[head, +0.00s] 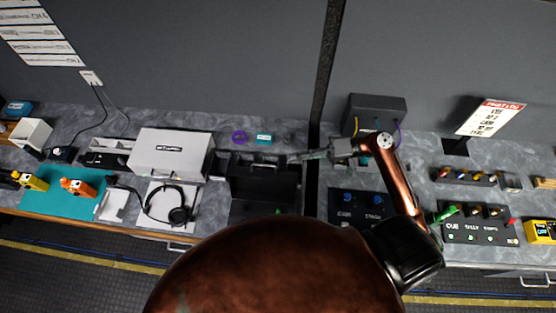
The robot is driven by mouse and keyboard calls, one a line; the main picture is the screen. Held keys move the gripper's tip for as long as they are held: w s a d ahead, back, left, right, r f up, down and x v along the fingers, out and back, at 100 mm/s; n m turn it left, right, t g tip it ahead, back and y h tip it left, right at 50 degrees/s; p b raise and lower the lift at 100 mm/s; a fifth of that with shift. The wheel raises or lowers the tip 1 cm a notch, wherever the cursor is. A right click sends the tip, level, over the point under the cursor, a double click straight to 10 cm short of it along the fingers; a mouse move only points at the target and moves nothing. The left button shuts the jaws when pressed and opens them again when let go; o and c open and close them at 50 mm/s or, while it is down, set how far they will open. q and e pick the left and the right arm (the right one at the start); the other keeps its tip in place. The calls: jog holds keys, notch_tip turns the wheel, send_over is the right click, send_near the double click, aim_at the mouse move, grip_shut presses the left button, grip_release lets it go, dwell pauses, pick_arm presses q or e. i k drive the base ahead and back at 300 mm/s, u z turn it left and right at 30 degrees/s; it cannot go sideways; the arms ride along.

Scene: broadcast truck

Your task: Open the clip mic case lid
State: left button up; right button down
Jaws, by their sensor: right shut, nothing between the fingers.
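A black case (263,185), which looks like the clip mic case, sits on the grey counter left of the dark post. A dark panel stands across its back part and a flatter dark part lies in front; they are too dark to tell how far the lid is open. My own brown body part hides its front edge. My right gripper (296,157) is shut and empty, its fingertips pointing left at the case's back right corner. I cannot tell whether it touches the case. My left gripper is not in view.
A white box (170,152) and a headset (178,213) on a white sheet are left of the case. A purple ring (239,137) and a teal block (264,139) lie behind it.

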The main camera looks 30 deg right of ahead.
aim_at(252, 183)
jog(key=k, duration=2)
